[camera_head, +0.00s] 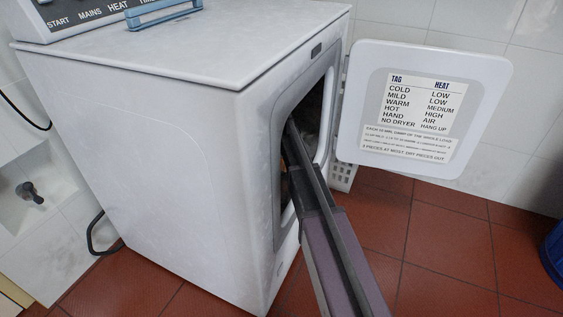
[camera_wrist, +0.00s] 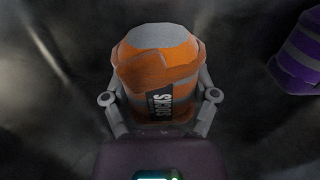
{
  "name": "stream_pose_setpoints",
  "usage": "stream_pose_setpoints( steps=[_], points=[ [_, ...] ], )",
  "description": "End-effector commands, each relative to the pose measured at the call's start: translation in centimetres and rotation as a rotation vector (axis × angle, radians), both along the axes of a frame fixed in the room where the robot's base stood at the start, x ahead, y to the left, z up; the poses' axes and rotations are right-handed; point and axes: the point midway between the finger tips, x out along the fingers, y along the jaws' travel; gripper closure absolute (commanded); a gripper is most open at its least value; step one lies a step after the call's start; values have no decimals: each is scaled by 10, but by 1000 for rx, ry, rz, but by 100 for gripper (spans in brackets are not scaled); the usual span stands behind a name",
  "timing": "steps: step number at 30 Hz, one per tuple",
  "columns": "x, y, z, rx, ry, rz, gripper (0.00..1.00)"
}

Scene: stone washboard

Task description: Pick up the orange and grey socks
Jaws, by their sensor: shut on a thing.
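The orange and grey socks (camera_wrist: 157,68) are a rolled bundle with a dark label reading "SOCKS", in the middle of the wrist view. My gripper (camera_wrist: 160,98) has one finger on each side of the bundle and is shut on it, inside the dark dryer drum. In the head view my arm reaches through the open door of the white dryer (camera_head: 180,140). The gripper and the socks are hidden inside the dryer in that view.
A purple and grey striped bundle (camera_wrist: 298,52) lies to the right in the drum. The dryer door (camera_head: 425,105), with a printed heat chart, stands open at the right. A blue container (camera_head: 553,255) is at the right edge.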

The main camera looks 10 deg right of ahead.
Motion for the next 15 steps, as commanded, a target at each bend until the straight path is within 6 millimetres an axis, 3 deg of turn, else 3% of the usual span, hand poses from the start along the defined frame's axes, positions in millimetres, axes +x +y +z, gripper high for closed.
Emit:
stream_pose_setpoints(
  steps=[1, 15],
  points=[
    [0, 0, 10, 0, 0, 0, 72],
    [0, 0, 58, 0, 0, 0, 72]
  ],
)
